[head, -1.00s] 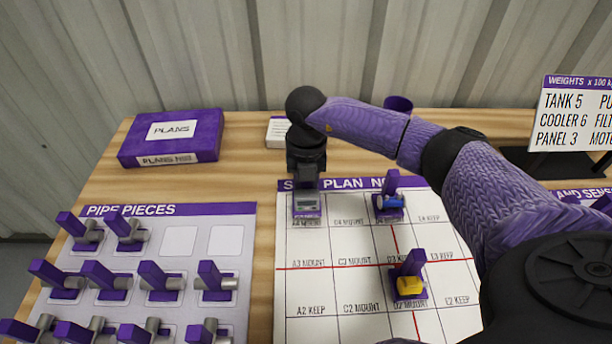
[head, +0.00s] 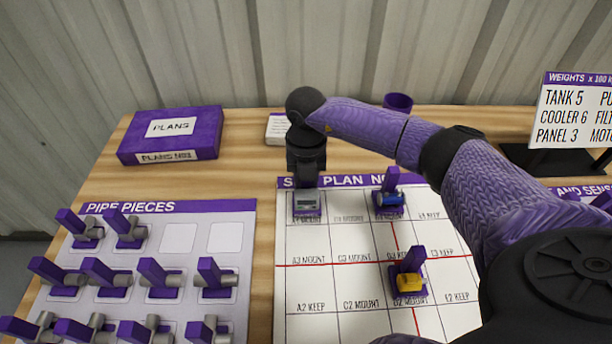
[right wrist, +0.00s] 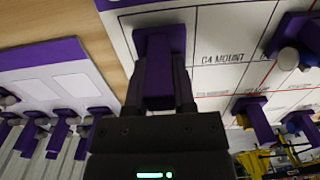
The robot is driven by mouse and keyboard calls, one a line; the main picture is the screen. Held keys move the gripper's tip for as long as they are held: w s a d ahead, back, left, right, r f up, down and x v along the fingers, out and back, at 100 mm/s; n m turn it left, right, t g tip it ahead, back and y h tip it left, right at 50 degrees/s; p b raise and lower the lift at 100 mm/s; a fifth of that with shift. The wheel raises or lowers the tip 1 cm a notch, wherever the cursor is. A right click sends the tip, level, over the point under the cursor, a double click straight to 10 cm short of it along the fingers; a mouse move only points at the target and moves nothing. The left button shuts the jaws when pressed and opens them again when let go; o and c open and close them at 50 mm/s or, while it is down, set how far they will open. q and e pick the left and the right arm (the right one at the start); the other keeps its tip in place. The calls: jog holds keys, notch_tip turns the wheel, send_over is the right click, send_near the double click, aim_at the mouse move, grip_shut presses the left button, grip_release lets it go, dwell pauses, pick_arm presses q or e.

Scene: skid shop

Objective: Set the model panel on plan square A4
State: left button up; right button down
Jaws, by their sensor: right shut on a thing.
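The model panel (head: 307,204), a small grey-faced piece on a purple base, is at square A4 in the far left corner of the skid plan (head: 350,297). My right gripper (head: 306,184) is above and behind it. In the right wrist view its fingers (right wrist: 160,100) are shut on the panel's upright purple handle (right wrist: 160,72). The purple base (right wrist: 160,38) shows beyond the handle, over the plan's corner. I cannot tell whether the base fully touches the sheet. My left gripper is not in view.
A blue-topped model (head: 390,201) and a yellow one (head: 410,284) stand on the plan. The pipe pieces board (head: 180,238) is at left, with several pieces. A purple plans box (head: 172,136) and purple cup (head: 398,102) are behind. A weights sign (head: 575,112) stands at right.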

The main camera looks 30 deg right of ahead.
jog(key=shift+f, duration=0.35)
jog(key=shift+c, duration=1.8)
grip_release()
jog(key=shift+r, duration=0.1)
jog(key=shift+r+p, duration=0.5)
jog(key=shift+r, duration=0.1)
